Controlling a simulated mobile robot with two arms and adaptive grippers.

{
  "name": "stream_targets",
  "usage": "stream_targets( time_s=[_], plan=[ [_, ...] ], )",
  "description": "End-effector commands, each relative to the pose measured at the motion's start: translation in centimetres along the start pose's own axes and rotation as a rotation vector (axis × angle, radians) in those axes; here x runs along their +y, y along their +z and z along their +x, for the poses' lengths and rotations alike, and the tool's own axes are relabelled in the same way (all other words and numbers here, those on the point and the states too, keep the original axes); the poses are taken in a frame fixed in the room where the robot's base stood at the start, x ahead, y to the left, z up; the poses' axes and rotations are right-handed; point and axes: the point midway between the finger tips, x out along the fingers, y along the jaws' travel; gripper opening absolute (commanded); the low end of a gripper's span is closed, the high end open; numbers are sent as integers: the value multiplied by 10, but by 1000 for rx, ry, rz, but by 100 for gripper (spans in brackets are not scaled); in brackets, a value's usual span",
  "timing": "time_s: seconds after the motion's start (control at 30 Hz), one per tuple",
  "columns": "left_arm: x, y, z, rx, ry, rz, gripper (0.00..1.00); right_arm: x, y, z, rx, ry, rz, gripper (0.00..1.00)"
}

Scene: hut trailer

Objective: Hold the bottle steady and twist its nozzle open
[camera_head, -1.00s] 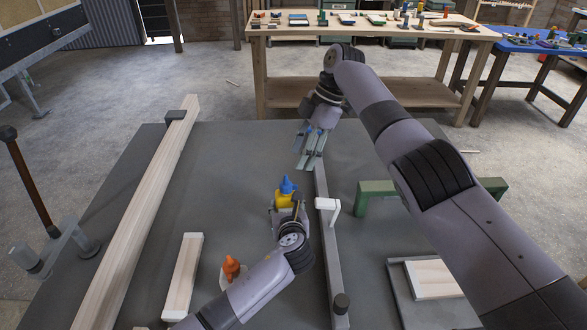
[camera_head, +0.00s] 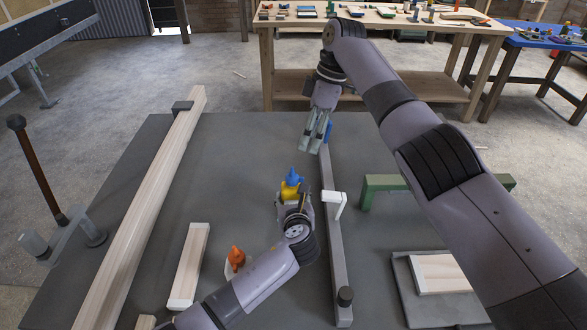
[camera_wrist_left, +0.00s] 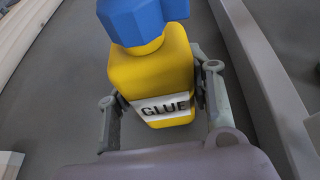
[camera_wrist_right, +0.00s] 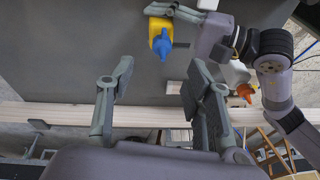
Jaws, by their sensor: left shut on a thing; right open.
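A yellow glue bottle (camera_head: 290,190) with a blue nozzle (camera_head: 292,175) stands upright near the middle of the grey table. Its GLUE label faces the left wrist camera (camera_wrist_left: 165,110). My left gripper (camera_head: 292,200) is shut on the bottle's body, with one finger on each side below the nozzle. My right gripper (camera_head: 314,148) is open and empty, pointing down over the table beyond the bottle. In the right wrist view the bottle (camera_wrist_right: 160,28) and its blue nozzle (camera_wrist_right: 163,44) lie ahead of the open fingers, apart from them.
A grey rail (camera_head: 338,240) with a white block (camera_head: 341,203) runs close right of the bottle. A long wooden beam (camera_head: 150,210) lies left. An orange-tipped bottle (camera_head: 236,258) stands near my left arm. A green bracket (camera_head: 385,182) stands right.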

Motion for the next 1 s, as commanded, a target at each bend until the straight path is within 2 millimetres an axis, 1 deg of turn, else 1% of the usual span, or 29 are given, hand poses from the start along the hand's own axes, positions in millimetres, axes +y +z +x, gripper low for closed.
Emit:
stream_targets(
  time_s=[0.03, 0.23, 0.5, 0.77, 1.0],
  plan=[
    [0, 2, 0, -3, -1, -1, 7, -2, -2, 1, -24, 15, 78, 47],
    [0, 2, 0, -3, -1, -1, 7, -6, -10, 2, -101, 98, 422, 47],
    [0, 2, 0, -3, -1, -1, 7, -17, -23, 6, -143, 254, 875, 47],
    [0, 2, 0, -3, -1, -1, 7, -30, -37, 11, -102, 432, 1297, 47],
    [0, 2, 0, -3, -1, -1, 7, -46, -52, 16, 16, 590, 1662, 47]
  ],
)
